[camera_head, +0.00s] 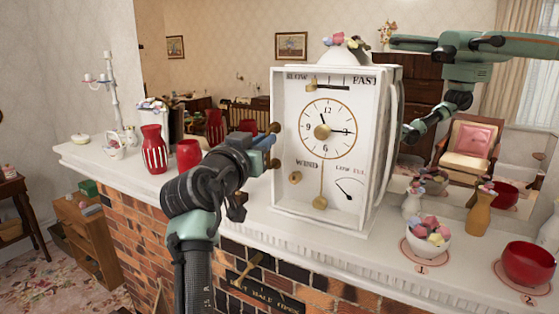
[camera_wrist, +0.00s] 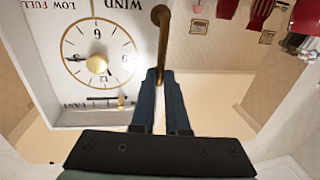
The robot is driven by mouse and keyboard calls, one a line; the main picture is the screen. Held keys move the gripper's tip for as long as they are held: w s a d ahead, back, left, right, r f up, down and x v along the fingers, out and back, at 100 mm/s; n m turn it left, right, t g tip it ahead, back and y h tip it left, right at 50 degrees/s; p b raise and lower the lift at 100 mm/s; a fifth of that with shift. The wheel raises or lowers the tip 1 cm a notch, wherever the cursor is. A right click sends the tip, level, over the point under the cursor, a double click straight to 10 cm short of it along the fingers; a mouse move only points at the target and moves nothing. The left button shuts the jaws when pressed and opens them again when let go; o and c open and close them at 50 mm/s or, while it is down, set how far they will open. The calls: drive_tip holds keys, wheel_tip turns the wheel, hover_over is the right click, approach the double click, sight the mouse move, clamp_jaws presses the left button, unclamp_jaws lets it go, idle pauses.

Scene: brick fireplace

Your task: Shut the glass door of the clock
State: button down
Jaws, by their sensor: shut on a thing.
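The white clock (camera_head: 349,205) stands upright on the mantel, its dial (camera_head: 338,108) facing me. In the wrist view its dial (camera_wrist: 80,38) appears upside down at the left. A brass bar handle (camera_head: 275,128) is at the left front edge of the clock. My gripper (camera_head: 266,147) reaches it from the left. In the wrist view my gripper (camera_wrist: 158,76) is shut on the brass handle (camera_wrist: 163,40), one finger on each side. The door's glass is too clear for me to make out its pane or tell how far it stands open.
The white mantel (camera_head: 310,230) runs over a brick fireplace. A red striped vase (camera_head: 153,150) and a red cup (camera_head: 188,155) stand left of the clock. A white bowl (camera_head: 426,245) and red bowl (camera_head: 529,264) stand right. A mirror behind reflects the room and my arm.

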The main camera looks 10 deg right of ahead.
drive_tip(key=shift+w+a+r+y+b, duration=0.15)
drive_tip(key=shift+w+a+b, duration=0.1)
drive_tip(key=shift+w, duration=0.2)
drive_tip(key=shift+w+a+r+y+b, duration=0.15)
drive_tip(key=shift+w+b, duration=0.1)
drive_tip(key=shift+w, duration=0.2)
drive_tip(key=c, duration=1.2)
unclamp_jaws()
drive_tip(key=shift+w, duration=0.1)
drive_tip(key=shift+c, duration=0.2)
drive_tip(key=o, duration=0.3)
drive_tip(key=shift+w+a+f, duration=0.1)
drive_tip(key=shift+w+f, duration=0.1)
drive_tip(key=shift+w, duration=0.1)
drive_tip(key=shift+s, duration=0.1)
drive_tip(key=shift+d, duration=0.2)
